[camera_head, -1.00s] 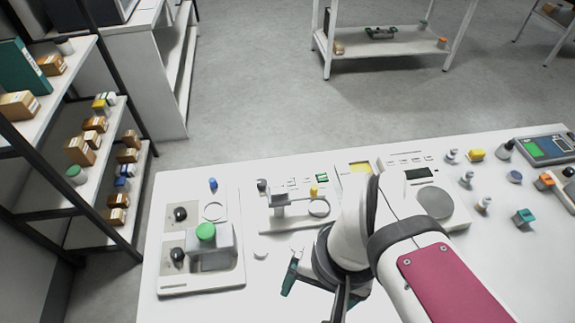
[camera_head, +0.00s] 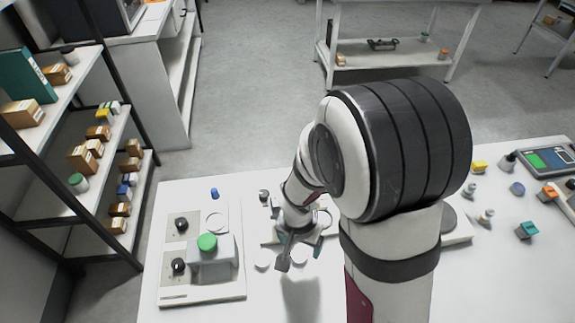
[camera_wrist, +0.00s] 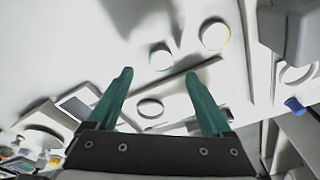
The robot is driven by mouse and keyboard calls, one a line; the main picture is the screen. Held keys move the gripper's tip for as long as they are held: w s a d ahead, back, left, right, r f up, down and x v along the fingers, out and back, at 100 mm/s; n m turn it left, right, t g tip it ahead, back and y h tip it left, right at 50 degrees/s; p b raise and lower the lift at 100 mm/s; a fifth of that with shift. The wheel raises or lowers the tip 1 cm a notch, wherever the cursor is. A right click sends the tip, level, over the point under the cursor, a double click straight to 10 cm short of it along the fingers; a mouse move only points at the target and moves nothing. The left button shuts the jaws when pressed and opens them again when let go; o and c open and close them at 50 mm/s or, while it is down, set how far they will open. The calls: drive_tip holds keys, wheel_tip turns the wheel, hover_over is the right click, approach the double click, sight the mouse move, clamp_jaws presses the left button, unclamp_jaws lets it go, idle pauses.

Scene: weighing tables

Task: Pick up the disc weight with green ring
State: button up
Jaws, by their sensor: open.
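The disc weight with green ring (camera_wrist: 161,57) is a small white disc lying on the white table, just beyond and between my fingertips in the wrist view. In the head view a pale disc (camera_head: 299,259) shows between my fingers; its ring colour is too faint to tell there. My gripper (camera_wrist: 159,73) has two teal fingers, spread apart with nothing between them. In the head view my gripper (camera_head: 300,257) points down above the table, right of the grey block with the green knob. Its height above the disc is hard to tell.
A disc with a yellow ring (camera_wrist: 214,33) lies close beside the green-ringed one. A grey block with a green knob (camera_head: 208,243) is at the left. The table's front is clear.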

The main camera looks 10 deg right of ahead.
sight(299, 255)
drive_tip(key=f, duration=0.5)
drive_tip(key=shift+w+d+f, duration=0.1)
drive_tip(key=shift+w+f, duration=0.2)
drive_tip(key=shift+f, duration=0.05)
clamp_jaws()
